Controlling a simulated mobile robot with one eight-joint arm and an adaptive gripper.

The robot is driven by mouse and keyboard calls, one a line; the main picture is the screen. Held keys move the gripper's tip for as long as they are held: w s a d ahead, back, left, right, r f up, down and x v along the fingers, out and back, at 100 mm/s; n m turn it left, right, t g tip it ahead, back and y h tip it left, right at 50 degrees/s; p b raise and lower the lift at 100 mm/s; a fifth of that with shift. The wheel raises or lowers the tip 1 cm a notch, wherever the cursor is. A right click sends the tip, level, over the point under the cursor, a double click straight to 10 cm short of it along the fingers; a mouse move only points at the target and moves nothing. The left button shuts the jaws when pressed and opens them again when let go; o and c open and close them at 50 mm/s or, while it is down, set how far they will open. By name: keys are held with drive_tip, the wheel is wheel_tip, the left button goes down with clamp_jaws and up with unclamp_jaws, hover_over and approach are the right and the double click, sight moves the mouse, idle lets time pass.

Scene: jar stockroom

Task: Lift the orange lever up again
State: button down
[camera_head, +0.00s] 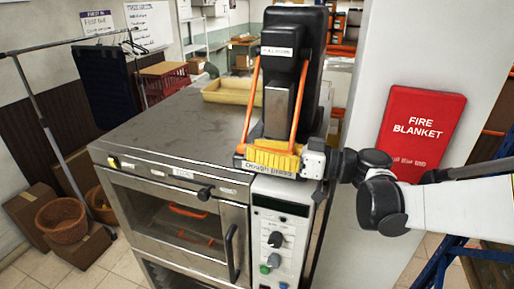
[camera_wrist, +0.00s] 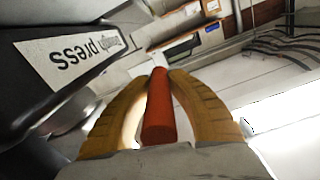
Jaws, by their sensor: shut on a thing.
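The black dough press (camera_head: 291,62) stands on top of the steel oven, with a "Dough press" label at its front base. Its orange lever (camera_head: 299,100) has two side rods that run down from the upper body to the front base, so the lever is low. My yellow-fingered gripper (camera_head: 271,156) is at the lower front end and hides the bar there. In the wrist view, the orange-red bar (camera_wrist: 158,110) lies between the two fingers, which are shut on it. Part of the press and its label (camera_wrist: 75,45) shows at the left.
The steel oven (camera_head: 150,122) has knobs and a control panel below the press. A yellow tray (camera_head: 231,92) sits behind to the left. A white pillar with a red fire blanket box (camera_head: 422,122) stands close on the right, behind my arm.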

drive_tip(key=s+a+r+m+p, duration=0.1)
drive_tip(key=s+r+m+p, duration=0.2)
drive_tip(key=r+p, duration=0.2)
drive_tip(key=s+a+r+m+p, duration=0.1)
drive_tip(key=s+r+m+p, duration=0.2)
drive_tip(key=r, duration=0.7)
drive_tip(key=s+a+r+m+p, duration=0.1)
drive_tip(key=s+r+m+p, duration=0.1)
drive_tip(key=r+m+p, duration=0.3)
drive_tip(key=shift+s+a+r+p, duration=0.15)
drive_tip(key=shift+s+r+p, duration=0.25)
drive_tip(key=shift+r+p, duration=0.75)
drive_tip(key=shift+r, duration=0.35)
drive_tip(key=c, duration=1.3)
unclamp_jaws()
drive_tip(key=shift+o, duration=0.3)
drive_tip(key=shift+w+f, duration=0.15)
drive_tip(key=v, duration=1.2)
